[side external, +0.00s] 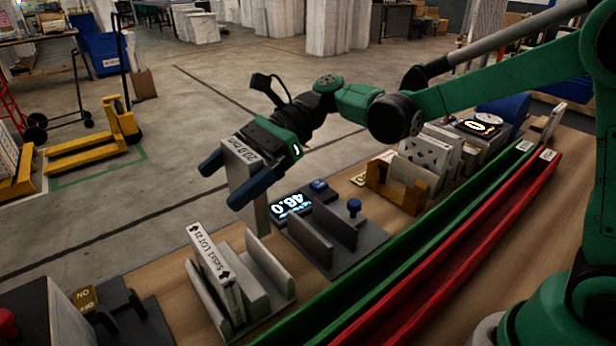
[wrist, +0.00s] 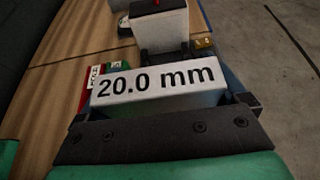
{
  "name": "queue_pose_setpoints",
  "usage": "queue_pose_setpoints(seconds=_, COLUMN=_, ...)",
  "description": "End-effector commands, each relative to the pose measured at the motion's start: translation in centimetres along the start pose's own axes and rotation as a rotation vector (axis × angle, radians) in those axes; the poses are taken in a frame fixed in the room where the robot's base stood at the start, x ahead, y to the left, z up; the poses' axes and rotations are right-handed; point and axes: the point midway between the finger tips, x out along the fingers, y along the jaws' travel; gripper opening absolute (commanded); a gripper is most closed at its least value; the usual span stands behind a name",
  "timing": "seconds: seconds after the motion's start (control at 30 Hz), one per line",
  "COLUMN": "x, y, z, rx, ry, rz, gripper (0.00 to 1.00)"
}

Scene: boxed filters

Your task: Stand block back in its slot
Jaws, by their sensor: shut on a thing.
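A pale grey block (side external: 240,155) marked 20.0 mm is held upright between the blue fingers of my gripper (side external: 228,182). Its labelled top also shows in the wrist view (wrist: 157,84). Its lower end reaches down beside a gauge with a lit display (side external: 292,204); whether it touches the bench I cannot tell. A grey holder with upright plates (side external: 335,232) stands to the right of the block. Another grey holder (side external: 275,270) stands in front, with a white boxed filter (side external: 216,272) leaning in it. Which slot is the block's own is not clear.
A green rail (side external: 420,255) and a red rail (side external: 455,255) run along the near side of the bench. An orange-brown holder (side external: 400,190) and several white panels (side external: 425,152) stand to the right. A dark unit with a yellow tag (side external: 85,298) is at lower left.

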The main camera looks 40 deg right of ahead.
Motion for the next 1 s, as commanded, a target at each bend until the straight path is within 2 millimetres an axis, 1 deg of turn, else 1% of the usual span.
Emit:
queue_pose_setpoints(seconds=0.03, x=0.5, y=0.1, z=0.0, rx=0.000, ry=-0.002, rz=0.002, gripper=0.00)
queue_pose_setpoints(seconds=0.1, x=0.7, y=0.2, z=-0.1, rx=0.001, ry=-0.002, rz=0.000, gripper=0.00)
queue_pose_setpoints(seconds=0.47, x=0.8, y=0.1, z=-0.3, rx=0.001, ry=-0.002, rz=-0.001, gripper=0.00)
queue_pose_setpoints(seconds=0.8, x=1.8, y=0.1, z=-2.9, rx=0.001, ry=-0.002, rz=-0.001, gripper=0.00)
queue_pose_setpoints(seconds=1.0, x=2.3, y=0.1, z=-4.1, rx=0.001, ry=-0.002, rz=-0.001, gripper=0.00)
